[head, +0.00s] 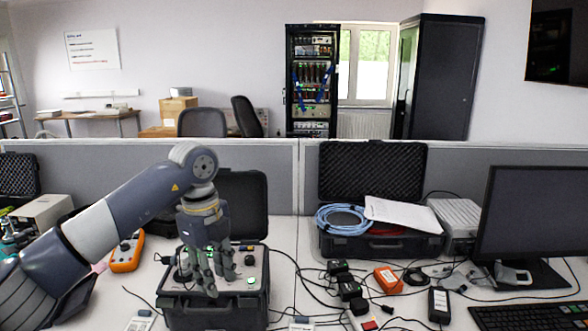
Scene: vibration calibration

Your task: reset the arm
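My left arm comes in from the left, bends at the top and hangs its gripper (222,270) pointing down. The gripper is over the panel of an open black case (213,312) with green lights and knobs. Its dark fingers stand spread apart with nothing visible between them. I cannot tell whether the fingertips touch the panel. Part of the panel and the case's raised lid (246,190) is hidden behind the arm. My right gripper is not in view.
An orange meter (127,252) lies left of the case. Right are an open foam-lined case (372,170) with blue cable (343,217) and papers (402,214), black cables, small black boxes, an orange device (388,280), a monitor (535,215) and keyboard (530,317). A grey partition stands behind.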

